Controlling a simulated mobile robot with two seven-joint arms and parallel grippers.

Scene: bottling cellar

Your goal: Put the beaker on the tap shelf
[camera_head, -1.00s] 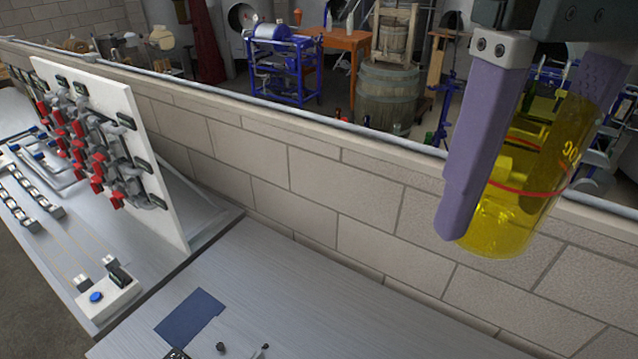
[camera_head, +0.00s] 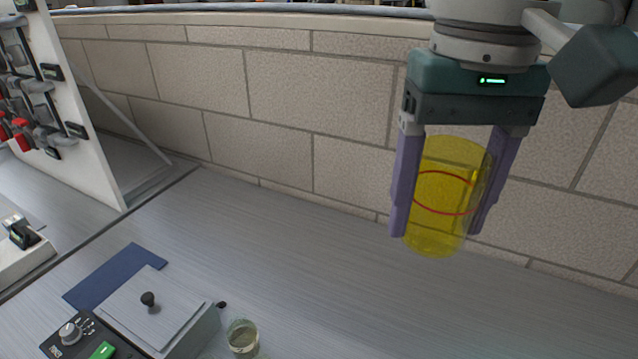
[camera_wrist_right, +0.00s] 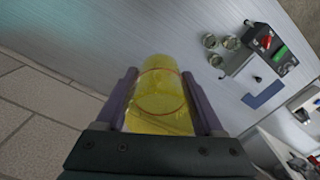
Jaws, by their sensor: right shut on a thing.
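The beaker (camera_head: 437,225) is clear yellow with a red ring around it. My right gripper (camera_head: 437,228) is shut on it, one purple finger on each side, and holds it upright above the grey bench in front of the block wall. The beaker also shows in the right wrist view (camera_wrist_right: 160,95), between the fingers of my right gripper (camera_wrist_right: 160,88). My left gripper is not in view. I cannot make out for certain which part is the tap shelf.
A lidded metal box (camera_head: 160,310) with a knob and a control panel (camera_head: 85,340) stands on the bench at lower left, by a blue mat (camera_head: 112,275). A small glass jar (camera_head: 242,338) stands beside it. A white panel with red-handled valves (camera_head: 70,120) is at far left. The bench middle is clear.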

